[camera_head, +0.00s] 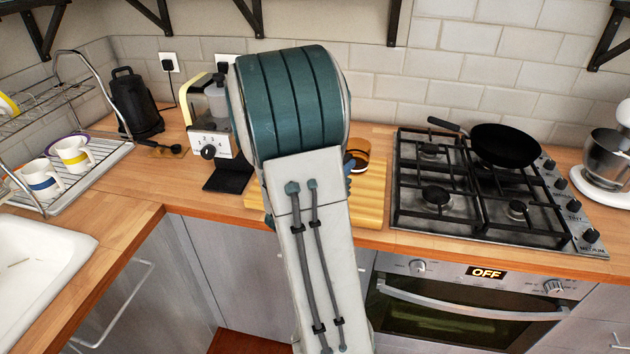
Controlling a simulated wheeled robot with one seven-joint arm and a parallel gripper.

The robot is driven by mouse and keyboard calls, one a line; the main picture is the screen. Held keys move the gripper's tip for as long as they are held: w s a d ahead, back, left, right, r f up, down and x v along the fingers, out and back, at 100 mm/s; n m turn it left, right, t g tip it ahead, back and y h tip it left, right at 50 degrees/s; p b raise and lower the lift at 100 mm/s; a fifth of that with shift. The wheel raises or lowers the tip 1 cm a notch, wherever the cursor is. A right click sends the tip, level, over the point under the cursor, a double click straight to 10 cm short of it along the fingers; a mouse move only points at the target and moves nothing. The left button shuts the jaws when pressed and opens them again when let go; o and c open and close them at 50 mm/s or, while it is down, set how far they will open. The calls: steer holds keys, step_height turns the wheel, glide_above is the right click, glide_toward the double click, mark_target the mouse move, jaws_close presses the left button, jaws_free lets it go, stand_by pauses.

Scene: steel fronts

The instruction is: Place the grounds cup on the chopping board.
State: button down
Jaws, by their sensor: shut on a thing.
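The chopping board (372,205) is light wood and lies on the counter left of the hob. My arm covers its middle. An amber-brown cup with a dark inside, which looks like the grounds cup (360,147), shows just right of my arm, at the board's back part. I cannot tell whether it touches the board. My gripper (349,165) is mostly hidden behind my arm. A small blue-grey part of it shows against the cup's left side, and it is shut on the cup.
A coffee grinder (206,118) stands left of my arm, with a black kettle (134,103) and a dish rack (92,160) further left. The gas hob (465,185) with a black frying pan (505,145) borders the board's right side.

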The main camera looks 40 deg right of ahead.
steer(key=w+f, duration=0.1)
steer(key=w, duration=0.1)
steer(key=w+a+f+p, duration=0.1)
steer(key=w+f, duration=0.1)
steer(key=w, duration=0.1)
steer(key=w+a+f, duration=0.1)
steer(key=w+f, duration=0.1)
steer(key=w, duration=0.1)
steer(key=shift+w+a, duration=0.1)
steer(key=shift+a, duration=0.1)
steer(key=shift+w+f+p, duration=0.1)
steer(key=shift+f+p, duration=0.5)
steer(key=shift+f, duration=1.45)
steer(key=shift+f, duration=0.1)
steer(key=shift+f, duration=0.15)
steer(key=c, duration=1.4)
jaws_free()
